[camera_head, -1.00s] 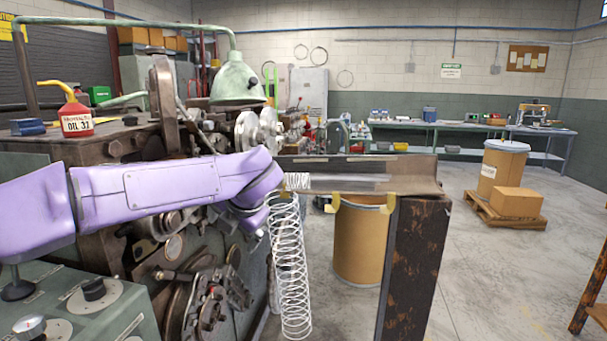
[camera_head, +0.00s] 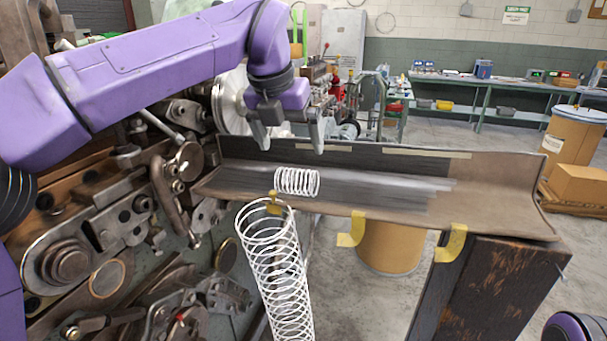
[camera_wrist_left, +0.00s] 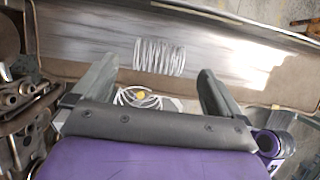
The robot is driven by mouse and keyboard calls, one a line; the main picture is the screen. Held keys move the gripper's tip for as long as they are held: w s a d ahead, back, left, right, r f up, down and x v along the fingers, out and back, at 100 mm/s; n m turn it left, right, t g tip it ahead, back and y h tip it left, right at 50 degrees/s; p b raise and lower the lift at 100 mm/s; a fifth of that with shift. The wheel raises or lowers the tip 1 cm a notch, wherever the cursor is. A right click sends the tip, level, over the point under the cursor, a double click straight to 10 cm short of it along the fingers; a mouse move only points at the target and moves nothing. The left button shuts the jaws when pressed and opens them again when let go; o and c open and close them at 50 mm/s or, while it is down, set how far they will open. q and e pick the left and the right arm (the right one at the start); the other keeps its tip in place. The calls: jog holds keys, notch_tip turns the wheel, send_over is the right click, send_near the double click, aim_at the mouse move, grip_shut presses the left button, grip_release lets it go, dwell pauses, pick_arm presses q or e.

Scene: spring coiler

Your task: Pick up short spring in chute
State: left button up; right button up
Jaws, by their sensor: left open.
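The short white spring (camera_head: 297,182) lies on its side on the metal floor of the chute (camera_head: 385,192), near the chute's left end. My left gripper (camera_head: 290,143) is open and empty, above and behind the spring in the head view. In the left wrist view the short spring (camera_wrist_left: 159,57) lies ahead of the fingertips, between their lines and apart from both. My right gripper is not in view; only a purple part of mine shows at the lower right.
A long white spring (camera_head: 272,268) hangs below the chute's front edge. Yellow tape (camera_head: 452,243) marks that edge. The coiling machine (camera_head: 110,215) crowds the left. A dark rusty post (camera_head: 500,292) stands under the chute. A drum (camera_head: 388,247) stands behind it.

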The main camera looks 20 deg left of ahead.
aim_at(298, 171)
pick_arm(q)
notch_tip(298, 171, down, 2)
jog(key=shift+f, duration=0.25)
jog(key=x, duration=0.6)
jog(key=shift+w+d, duration=0.15)
jog(key=shift+w, duration=0.15)
jog(key=c, duration=0.8)
